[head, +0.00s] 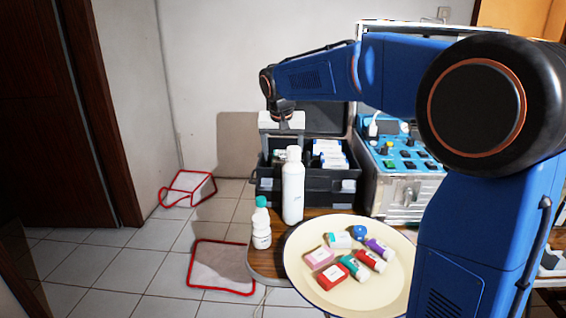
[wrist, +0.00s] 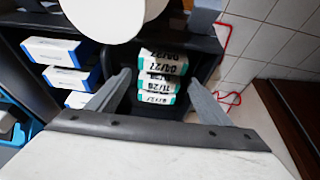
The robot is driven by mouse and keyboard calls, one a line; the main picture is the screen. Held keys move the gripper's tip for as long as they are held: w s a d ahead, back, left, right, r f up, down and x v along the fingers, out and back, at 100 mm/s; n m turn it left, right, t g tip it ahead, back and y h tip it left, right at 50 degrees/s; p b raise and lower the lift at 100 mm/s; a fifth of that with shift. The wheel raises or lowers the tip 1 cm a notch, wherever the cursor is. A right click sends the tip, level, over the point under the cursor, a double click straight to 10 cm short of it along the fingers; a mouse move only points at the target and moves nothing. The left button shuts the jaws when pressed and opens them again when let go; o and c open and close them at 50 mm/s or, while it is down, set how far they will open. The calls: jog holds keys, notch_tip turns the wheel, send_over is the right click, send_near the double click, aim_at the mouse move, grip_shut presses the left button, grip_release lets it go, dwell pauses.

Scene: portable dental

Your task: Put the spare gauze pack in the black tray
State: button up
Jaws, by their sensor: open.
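In the wrist view, several white packs with teal ends and printed dates (wrist: 158,99) lie in a row in a black compartment (wrist: 207,47). I cannot tell which one is the spare gauze pack. My gripper (wrist: 159,79) is open, with its fingers on either side of the row and nothing clearly held. In the head view my gripper (head: 281,124) is over the left part of a black case (head: 325,197) with its lid raised; its fingertips are hidden there. I cannot tell whether a compartment of this case is the black tray.
White and blue boxes (wrist: 66,77) lie in the neighbouring compartment. A tall white bottle (head: 293,190) and a teal-capped bottle (head: 261,228) stand in front of the case. A cream plate (head: 300,272) holds small coloured items. A blue control unit (head: 402,160) stands right of the case.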

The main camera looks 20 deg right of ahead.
jog(key=v, duration=0.7)
jog(key=shift+f, duration=0.1)
